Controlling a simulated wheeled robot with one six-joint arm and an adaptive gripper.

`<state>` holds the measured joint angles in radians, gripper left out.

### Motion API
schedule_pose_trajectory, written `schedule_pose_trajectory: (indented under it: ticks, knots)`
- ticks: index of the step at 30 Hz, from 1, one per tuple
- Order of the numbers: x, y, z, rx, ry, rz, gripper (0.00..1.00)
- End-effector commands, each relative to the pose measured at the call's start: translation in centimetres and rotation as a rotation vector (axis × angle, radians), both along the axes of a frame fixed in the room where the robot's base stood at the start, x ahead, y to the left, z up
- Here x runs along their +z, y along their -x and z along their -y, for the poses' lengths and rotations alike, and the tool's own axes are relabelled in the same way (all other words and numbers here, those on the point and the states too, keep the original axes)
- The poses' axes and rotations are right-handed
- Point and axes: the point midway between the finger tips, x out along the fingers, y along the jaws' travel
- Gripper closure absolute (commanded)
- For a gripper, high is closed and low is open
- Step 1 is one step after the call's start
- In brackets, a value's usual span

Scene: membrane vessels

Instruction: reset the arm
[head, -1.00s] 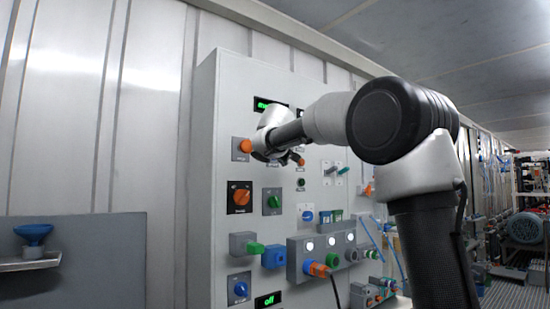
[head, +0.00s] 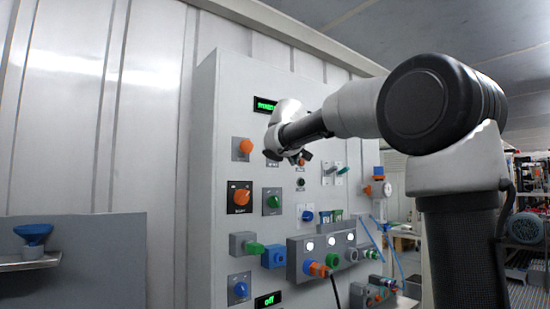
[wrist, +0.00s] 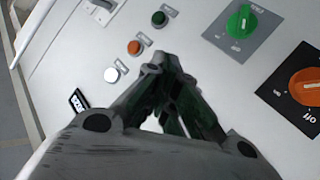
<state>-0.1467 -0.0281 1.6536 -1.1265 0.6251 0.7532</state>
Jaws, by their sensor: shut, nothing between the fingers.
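My arm reaches in from the right in the head view, its wrist bent in front of the control panel (head: 222,130). My gripper (wrist: 158,62) is shut and empty in the wrist view, its fingertips meeting in front of the panel face. In the head view, the gripper is small and partly hidden by my own wrist. In the wrist view, an orange button (wrist: 134,47), a dark green button (wrist: 158,18) and a white button (wrist: 111,75) are close to the fingertips. I cannot tell any contact with the panel.
The panel carries an orange-knobbed switch (head: 241,197), a green knob (head: 273,201), a blue knob (head: 240,289) and a projecting box with several connectors (head: 292,262). A blue funnel-like piece (head: 34,234) sits on a ledge at left. Shelving with equipment stands at far right.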

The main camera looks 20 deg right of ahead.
Motion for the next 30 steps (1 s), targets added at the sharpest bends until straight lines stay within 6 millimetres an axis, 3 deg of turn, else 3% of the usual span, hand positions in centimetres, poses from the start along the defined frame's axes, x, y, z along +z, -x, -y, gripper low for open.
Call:
schedule_pose_trajectory:
  ticks: [18, 20, 23, 26, 30]
  knots:
    - [-0.3, 0.2, 0.3, 0.007, 0.053, -0.037, 1.0]
    - [-2.6, 0.6, 0.8, 0.006, 0.066, -0.113, 1.0]
    - [-9.0, 2.3, 1.5, 0.008, 0.048, -0.274, 1.0]
    - [-15.6, 7.3, 2.3, 0.016, -0.008, -0.452, 1.0]
    - [-23.4, 16.3, 2.8, 0.038, -0.124, -0.657, 1.0]
